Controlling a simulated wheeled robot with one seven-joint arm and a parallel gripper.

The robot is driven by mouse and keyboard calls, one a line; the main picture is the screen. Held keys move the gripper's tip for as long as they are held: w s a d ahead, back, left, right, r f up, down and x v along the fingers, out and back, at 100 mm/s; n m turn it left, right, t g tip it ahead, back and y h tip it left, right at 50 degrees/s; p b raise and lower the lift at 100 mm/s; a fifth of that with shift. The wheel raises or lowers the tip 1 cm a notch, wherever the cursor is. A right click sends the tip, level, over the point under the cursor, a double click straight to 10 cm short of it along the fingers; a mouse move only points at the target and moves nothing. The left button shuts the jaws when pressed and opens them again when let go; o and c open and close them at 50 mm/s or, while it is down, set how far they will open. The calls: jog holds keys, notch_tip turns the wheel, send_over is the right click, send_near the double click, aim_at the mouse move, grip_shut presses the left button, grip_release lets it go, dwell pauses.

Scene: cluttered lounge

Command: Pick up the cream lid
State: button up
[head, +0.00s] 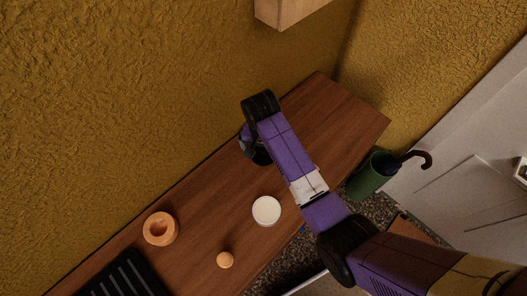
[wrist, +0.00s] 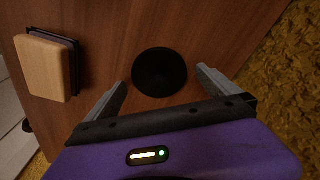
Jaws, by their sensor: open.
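A round cream-white piece (head: 266,209), which looks like the cream lid, sits on the wooden tabletop (head: 335,108) in the head view, near its front edge. My gripper (head: 256,150) is farther back over the table, apart from it and partly hidden by my own arm. In the wrist view my gripper (wrist: 162,80) is open and empty. A black round disc (wrist: 160,70) lies on the wood beyond and between the fingertips. The cream piece is not visible in the wrist view.
An orange ring-shaped pot (head: 160,229), a small orange ball-like thing (head: 225,260) and a black slatted tray (head: 122,278) are at the left. A pale wooden block with a dark side (wrist: 46,66) shows in the wrist view. A green bin (head: 370,176) stands beyond the table's right side.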

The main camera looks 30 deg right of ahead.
jog(key=shift+c, duration=0.4)
jog(key=c, duration=1.3)
jog(key=shift+r, duration=0.1)
